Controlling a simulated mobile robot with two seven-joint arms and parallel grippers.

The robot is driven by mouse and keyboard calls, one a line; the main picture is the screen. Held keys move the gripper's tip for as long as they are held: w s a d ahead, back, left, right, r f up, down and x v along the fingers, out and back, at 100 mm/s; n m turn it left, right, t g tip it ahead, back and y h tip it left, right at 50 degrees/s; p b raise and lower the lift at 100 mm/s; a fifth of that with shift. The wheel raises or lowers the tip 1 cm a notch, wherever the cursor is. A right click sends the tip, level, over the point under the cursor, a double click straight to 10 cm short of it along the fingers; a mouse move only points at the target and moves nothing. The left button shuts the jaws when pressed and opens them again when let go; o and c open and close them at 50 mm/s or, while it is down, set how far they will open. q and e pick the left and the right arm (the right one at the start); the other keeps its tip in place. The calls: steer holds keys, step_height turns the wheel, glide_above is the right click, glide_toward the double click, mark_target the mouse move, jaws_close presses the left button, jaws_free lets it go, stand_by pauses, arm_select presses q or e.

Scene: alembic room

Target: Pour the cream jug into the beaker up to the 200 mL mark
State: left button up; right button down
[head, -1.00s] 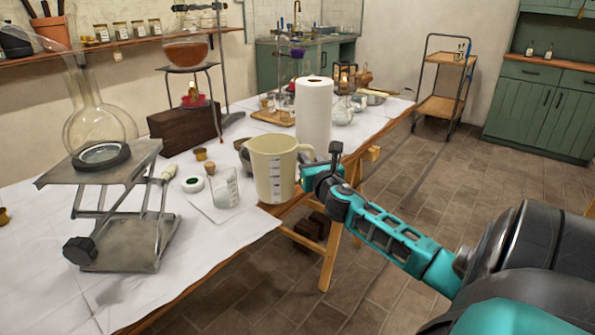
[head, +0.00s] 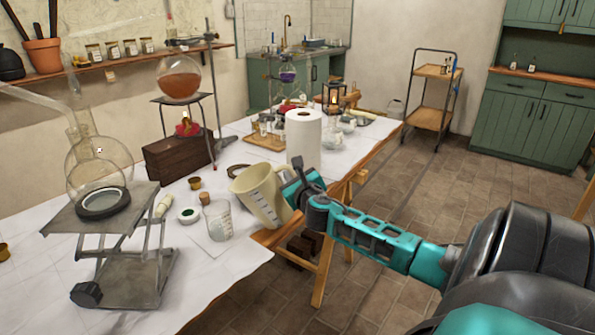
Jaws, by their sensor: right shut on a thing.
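The cream jug (head: 262,196) has dark measuring marks on its side. It is tilted to the left, its spout side toward the beaker, near the table's front edge. My right gripper (head: 297,186) is shut on the jug at its right, handle side; the fingertips are partly hidden. The clear glass beaker (head: 218,220) stands upright on the white table cover, left of and below the jug. No cream-coloured liquid or stream shows in or above the beaker. The jug's contents are hidden. My left gripper is not in view.
A lab jack (head: 118,225) bearing a large round flask (head: 95,165) stands at left. A cork-topped vial, a small green-centred dish (head: 188,215) and a brass cup (head: 195,183) sit by the beaker. A paper towel roll (head: 304,140) stands behind the jug.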

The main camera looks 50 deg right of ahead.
mark_target(288, 167)
steer(key=shift+w+a+r+n+p, duration=0.15)
steer(key=shift+w+r+n+p, duration=0.1)
steer(key=shift+r+p, duration=0.15)
steer(key=shift+w+a+r+n+p, duration=0.15)
steer(key=shift+r+n+p, duration=0.1)
steer(key=shift+r, duration=0.25)
steer(key=shift+w+a+r+n+g+p, duration=0.2)
steer(key=shift+r+n+p, duration=0.2)
steer(key=shift+p, duration=0.15)
steer(key=shift+w+a+r+n+g+p, duration=0.1)
steer(key=shift+w+a+r+n+p, duration=0.1)
steer(key=shift+r+n+p, duration=0.25)
steer(key=r+n+p, duration=0.1)
steer(key=w+a+p, duration=0.1)
steer(key=shift+w+a+r+n+g+p, duration=0.15)
steer(key=shift+a+r+n+g+p, duration=0.15)
steer(key=shift+r+n+p, duration=0.05)
steer(key=shift+w+a+n+h, duration=0.2)
steer(key=shift+n+h, duration=0.1)
steer(key=shift+w+a+r, duration=0.1)
steer(key=shift+a+r, duration=0.05)
steer(key=shift+r, duration=0.1)
steer(key=shift+w+r, duration=0.1)
steer(key=shift+r, duration=0.1)
steer(key=shift+w+a+r+n, duration=0.2)
steer(key=shift+a+r+n, duration=0.1)
steer(key=shift+r+n, duration=0.2)
steer(key=shift+w+a+r, duration=0.1)
steer(key=shift+a+r, duration=0.05)
stand_by(0.8)
